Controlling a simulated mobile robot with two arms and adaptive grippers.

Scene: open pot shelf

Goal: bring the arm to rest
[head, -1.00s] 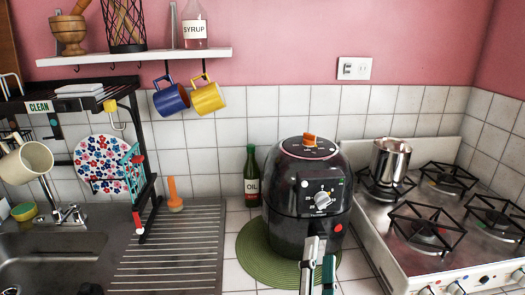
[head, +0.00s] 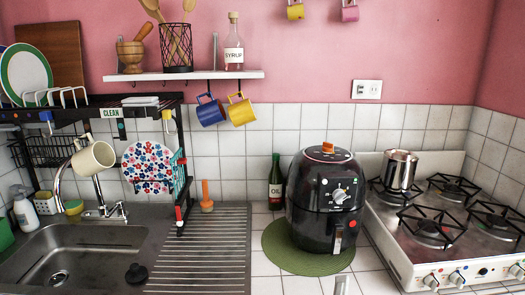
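Only a small grey tip of one of my grippers (head: 342,285) shows at the bottom edge, right of centre, in front of the green round mat. It looks like my right one, but its arm is out of view. Its fingers are mostly cut off, so I cannot tell whether it is open or shut. It is apart from the black air fryer (head: 325,200), which stands on the green mat (head: 290,262). My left gripper is not in view.
A stove (head: 400,258) with a metal pot (head: 401,170) is at right. A sink (head: 75,255) and ribbed drainboard (head: 205,255) are at left. An oil bottle (head: 275,185) stands behind the mat. Blue and yellow mugs (head: 210,110) hang under the wall shelf (head: 190,76).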

